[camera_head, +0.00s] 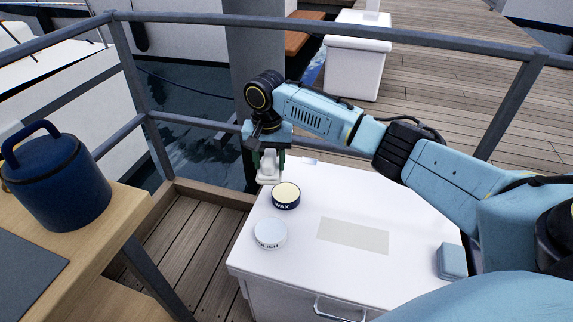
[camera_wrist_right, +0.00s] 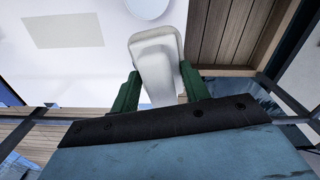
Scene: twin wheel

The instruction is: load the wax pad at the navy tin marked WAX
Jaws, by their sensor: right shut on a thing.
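The navy tin marked WAX (camera_head: 286,197) stands on the white cabinet top near its back left corner, with pale cream wax showing at its open top. My right gripper (camera_head: 269,158) is shut on a white pad (camera_head: 268,173), just behind and left of the tin. In the right wrist view the pad (camera_wrist_right: 156,66) sits between the green fingers (camera_wrist_right: 157,90). In the head view the pad looks apart from the wax, but its exact height is hard to tell. The navy tin is not visible in the wrist view. My left gripper is not in view.
A pale tin marked POLISH (camera_head: 270,233) stands in front of the navy tin. A flat beige rectangle (camera_head: 353,236) lies mid-top, and a light blue block (camera_head: 452,260) is at the right. A blue lidded canister (camera_head: 58,185) stands on the wooden table (camera_head: 125,215) at left. Railings run behind.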

